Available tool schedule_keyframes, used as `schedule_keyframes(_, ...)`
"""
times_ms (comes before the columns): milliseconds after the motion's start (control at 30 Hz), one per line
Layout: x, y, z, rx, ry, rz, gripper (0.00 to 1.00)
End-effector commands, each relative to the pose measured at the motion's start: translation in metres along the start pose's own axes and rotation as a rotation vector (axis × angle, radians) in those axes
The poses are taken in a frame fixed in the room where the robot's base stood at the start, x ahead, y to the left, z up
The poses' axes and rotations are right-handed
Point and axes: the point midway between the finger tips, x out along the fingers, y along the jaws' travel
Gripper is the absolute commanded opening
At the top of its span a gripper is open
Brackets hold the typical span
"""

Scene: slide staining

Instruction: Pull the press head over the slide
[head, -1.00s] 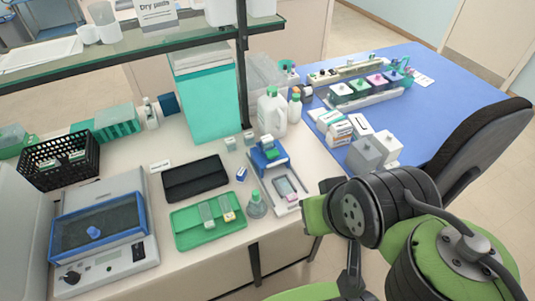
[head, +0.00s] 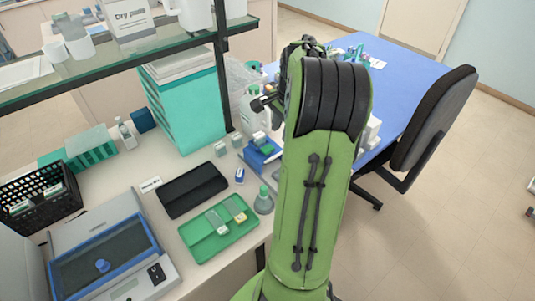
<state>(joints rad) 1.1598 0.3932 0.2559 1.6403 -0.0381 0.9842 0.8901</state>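The blue press head (head: 261,154), with green and white parts on top, sits at the back end of its pale base, near the right edge of the white bench. My green arm crosses in front and hides most of the base and the slide area. A dark part that looks like my gripper (head: 263,102) shows at the far end of the arm, above and behind the press head and apart from it. Its fingers are small and partly hidden, so I cannot tell whether they are open or shut.
A green tray (head: 207,252) with slides and a small green-capped flask (head: 264,205) stand left of my arm. A white jug (head: 251,112) is close behind the press. The glass shelf's dark post (head: 224,75) rises nearby. A black chair (head: 436,118) stands right.

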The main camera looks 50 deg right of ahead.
Motion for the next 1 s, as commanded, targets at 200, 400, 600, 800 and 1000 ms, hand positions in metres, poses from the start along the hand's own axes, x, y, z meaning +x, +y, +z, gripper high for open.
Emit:
schedule_keyframes(200,0.059,0.0,0.002,-0.006,-0.005,0.003,0.36)
schedule_keyframes(400,0.1,0.0,0.002,-0.005,-0.002,0.001,0.36)
schedule_keyframes(600,0.114,0.0,0.002,-0.006,0.0,0.0,0.36)
schedule_keyframes(800,0.114,-0.001,0.001,-0.006,0.0,0.0,0.36)
schedule_keyframes(1000,0.113,-0.001,0.001,-0.006,0.0,0.0,0.05)
